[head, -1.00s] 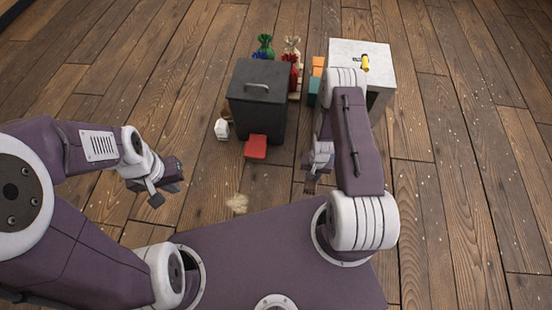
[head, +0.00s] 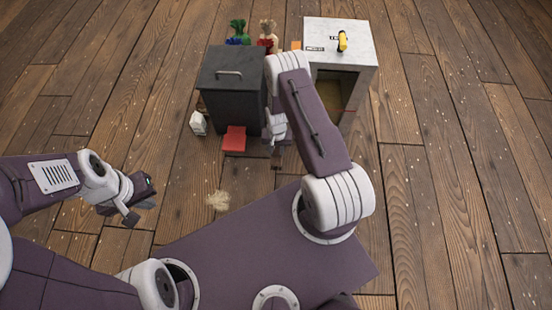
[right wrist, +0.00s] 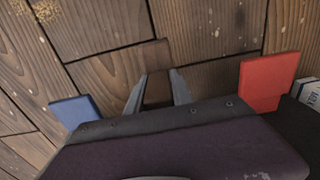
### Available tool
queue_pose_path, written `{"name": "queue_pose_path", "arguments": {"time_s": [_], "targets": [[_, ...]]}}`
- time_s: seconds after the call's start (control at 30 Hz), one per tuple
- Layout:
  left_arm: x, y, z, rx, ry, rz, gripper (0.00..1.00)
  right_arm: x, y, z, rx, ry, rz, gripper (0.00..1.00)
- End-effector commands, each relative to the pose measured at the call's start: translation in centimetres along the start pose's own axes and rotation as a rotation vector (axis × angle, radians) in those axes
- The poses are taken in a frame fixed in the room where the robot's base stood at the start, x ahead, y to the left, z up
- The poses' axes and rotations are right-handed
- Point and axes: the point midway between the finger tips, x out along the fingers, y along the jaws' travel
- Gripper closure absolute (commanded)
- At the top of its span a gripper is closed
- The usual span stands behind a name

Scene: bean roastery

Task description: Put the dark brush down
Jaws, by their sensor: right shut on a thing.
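My right gripper (right wrist: 159,90) is shut on a dark brown piece (right wrist: 157,92), apparently the dark brush, which sits between its fingers above the wooden floor. The rest of the brush is hard to make out. In the head view my right gripper (head: 277,150) is beside the dark bin, right of a red flat object (head: 234,138), and its own arm partly covers it. A small dark bit (head: 277,166) shows just below it. My left gripper (head: 140,202) is open and empty over bare floor at the left.
The dark lidded bin (head: 231,85) stands behind the red object, with a white box (head: 198,123) left of it. A pale cabinet (head: 340,45) with an open front bears a yellow object (head: 342,41). A tan heap (head: 217,200) lies on the floor. A blue object (right wrist: 75,112) shows in the wrist view.

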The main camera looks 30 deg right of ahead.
Motion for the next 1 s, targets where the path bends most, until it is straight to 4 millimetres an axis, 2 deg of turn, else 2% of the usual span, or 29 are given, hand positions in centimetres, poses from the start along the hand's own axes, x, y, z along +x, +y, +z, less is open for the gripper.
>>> {"name": "queue_pose_path", "arguments": {"time_s": [0.17,0.4,0.57,0.77,0.8,0.83,1.0], "targets": [[0.3,0.0,0.0,0.000,0.000,0.000,1.00,0.3,-0.3,-0.3,-0.001,0.000,0.000,1.00],[3.9,-0.1,0.4,0.000,0.000,0.000,1.00,4.5,-0.3,-0.3,0.000,0.000,0.000,1.00],[3.4,-0.1,0.3,0.000,0.000,0.000,1.00,4.1,-0.3,-0.3,0.000,0.001,0.000,1.00],[3.8,-0.1,0.4,0.000,0.001,0.000,1.00,4.5,-0.3,-0.3,0.000,0.000,0.000,1.00],[3.6,-0.1,0.3,0.000,0.001,0.000,1.00,4.4,-0.3,-0.3,0.000,0.000,0.000,0.62],[3.6,-0.1,0.3,0.000,0.001,0.000,1.00,4.4,-0.3,-0.3,0.000,0.000,0.000,0.53],[3.6,-0.1,0.4,0.000,0.001,0.000,1.00,4.4,-0.2,-0.2,0.000,0.000,0.000,0.51]]}}
